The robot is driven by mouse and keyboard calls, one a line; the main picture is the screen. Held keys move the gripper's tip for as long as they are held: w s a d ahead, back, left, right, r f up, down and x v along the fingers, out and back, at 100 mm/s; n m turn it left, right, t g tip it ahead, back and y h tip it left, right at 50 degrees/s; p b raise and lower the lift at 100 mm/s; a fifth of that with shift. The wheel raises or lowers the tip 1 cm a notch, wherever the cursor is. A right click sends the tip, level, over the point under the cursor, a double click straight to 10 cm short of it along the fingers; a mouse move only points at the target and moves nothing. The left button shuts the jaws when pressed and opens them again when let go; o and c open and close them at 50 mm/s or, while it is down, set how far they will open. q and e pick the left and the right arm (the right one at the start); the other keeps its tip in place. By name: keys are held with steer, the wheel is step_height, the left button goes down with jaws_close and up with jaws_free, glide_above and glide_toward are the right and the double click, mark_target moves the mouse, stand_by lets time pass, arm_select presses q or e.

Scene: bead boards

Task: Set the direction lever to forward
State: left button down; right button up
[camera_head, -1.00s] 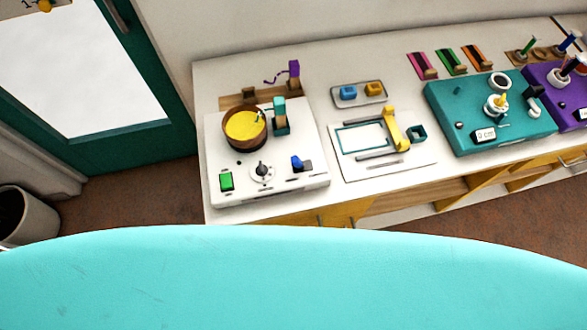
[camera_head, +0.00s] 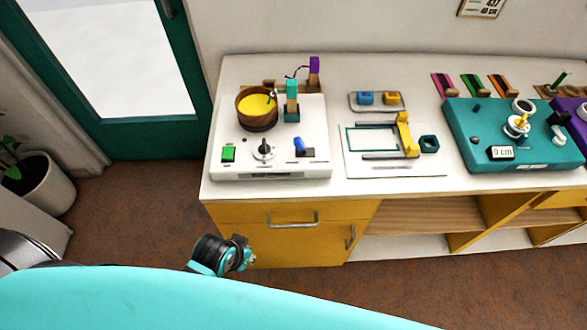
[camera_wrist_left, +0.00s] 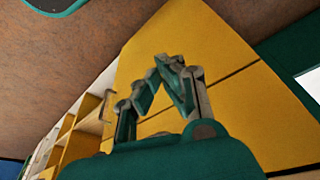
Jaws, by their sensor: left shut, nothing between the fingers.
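A white machine (camera_head: 287,165) with a wooden bowl (camera_head: 247,120) of yellow beads stands at the left end of the counter. On its front are a green switch (camera_head: 228,154), a round dial with a dark knob (camera_head: 263,150) and a blue lever (camera_head: 299,144) on a dark base. The blue lever looks like the direction lever; its markings are too small to read. My left gripper (camera_head: 250,260) is low in front of the yellow drawers, below the counter edge and apart from the machine. In the left wrist view its fingers (camera_wrist_left: 170,62) are shut and empty. My right gripper is not in view.
Yellow drawers (camera_head: 237,235) with handles are under the counter (camera_head: 338,196). A white board with a yellow arm (camera_head: 408,136), a small tray (camera_head: 352,108) and a teal machine (camera_head: 465,140) stand to the right. The floor in front is clear.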

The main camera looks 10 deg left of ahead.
arm_select(q)
steer(key=w+d+r+n+t+h, duration=0.1)
steer(key=w+d+r+t+h, duration=0.1)
steer(key=w+d+r, duration=0.3)
steer(key=w+d+r+t+h, duration=0.2)
steer(key=w+d+t+h, duration=0.1)
steer(key=d, duration=0.5)
steer(key=w+d+r+n+t, duration=0.2)
steer(key=r+n+t, duration=0.1)
steer(key=r, duration=0.3)
steer(key=w+d+r+n+t+b, duration=0.1)
steer(key=w+d+r+n+t, duration=0.15)
steer(key=r+n+t, duration=0.2)
steer(key=w+d+r+n+t, duration=0.1)
steer(key=w+r+n+t, duration=0.2)
steer(key=r, duration=0.4)
steer(key=a+r+n+y, duration=0.2)
steer(key=a+n+y, duration=0.3)
steer(key=n+y, duration=0.7)
steer(key=s+a+f+n+g+y, duration=0.2)
steer(key=f+n+g, duration=0.3)
steer(key=n, duration=0.3)
steer(key=shift+s+f+y+b, duration=0.15)
steer(key=shift+s+y+b, duration=0.3)
steer(key=shift+s, duration=0.45)
steer(key=shift+a, duration=0.1)
